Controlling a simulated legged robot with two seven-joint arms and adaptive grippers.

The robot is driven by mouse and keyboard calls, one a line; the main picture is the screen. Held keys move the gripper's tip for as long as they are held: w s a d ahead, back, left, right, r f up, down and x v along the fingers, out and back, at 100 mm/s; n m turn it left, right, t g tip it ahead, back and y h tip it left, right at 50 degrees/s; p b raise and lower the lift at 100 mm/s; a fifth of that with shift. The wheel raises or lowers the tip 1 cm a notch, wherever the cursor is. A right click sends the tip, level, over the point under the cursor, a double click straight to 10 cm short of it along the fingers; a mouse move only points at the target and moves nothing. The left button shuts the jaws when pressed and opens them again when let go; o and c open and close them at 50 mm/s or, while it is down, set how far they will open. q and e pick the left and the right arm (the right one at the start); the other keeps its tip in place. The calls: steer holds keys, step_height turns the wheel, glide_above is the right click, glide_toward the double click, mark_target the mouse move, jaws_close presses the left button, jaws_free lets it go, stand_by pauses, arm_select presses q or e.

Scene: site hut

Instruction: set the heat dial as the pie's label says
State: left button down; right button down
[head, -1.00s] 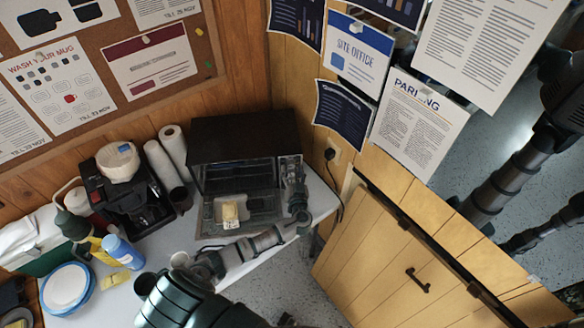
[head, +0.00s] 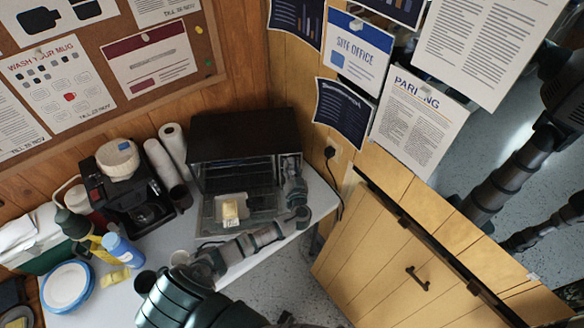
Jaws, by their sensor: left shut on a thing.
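A dark oven (head: 243,128) stands at the table's right end with its door (head: 262,202) folded down. The pie (head: 230,210) shows as a small pale package with a yellowish top, on or just above the open door. Writing on it is too small to read. My left gripper (head: 289,166) is at the control panel (head: 286,160) on the oven's right front. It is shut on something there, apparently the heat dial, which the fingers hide. The dial's setting cannot be seen. My right arm shows at the right, but its gripper does not.
A wooden door panel (head: 385,262) stands right of the table. My left forearm crosses the table's front edge.

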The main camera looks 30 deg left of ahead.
arm_select(q)
steer(key=shift+f+m+b, duration=0.2)
steer(key=shift+m+b, duration=0.5)
steer(key=shift+m, duration=0.1)
steer(key=shift+d+m+b, duration=0.1)
steer(key=shift+m+b, duration=0.25)
steer(key=shift+m, duration=0.55)
steer(key=shift+r+m, duration=0.1)
steer(key=shift+m, duration=0.8)
steer(key=m, duration=0.2)
steer(key=shift+m, duration=0.4)
steer(key=m+p, duration=0.1)
steer(key=m, duration=0.4)
steer(key=shift+d+p, duration=0.1)
steer(key=shift+p, duration=0.2)
steer(key=m+p, duration=0.1)
steer(key=m, duration=0.3)
steer(key=shift+m, duration=0.3)
steer(key=shift+f+m+p, duration=0.3)
steer(key=shift+m+p, duration=0.35)
steer(key=shift+m, duration=0.35)
steer(key=shift+f, duration=0.1)
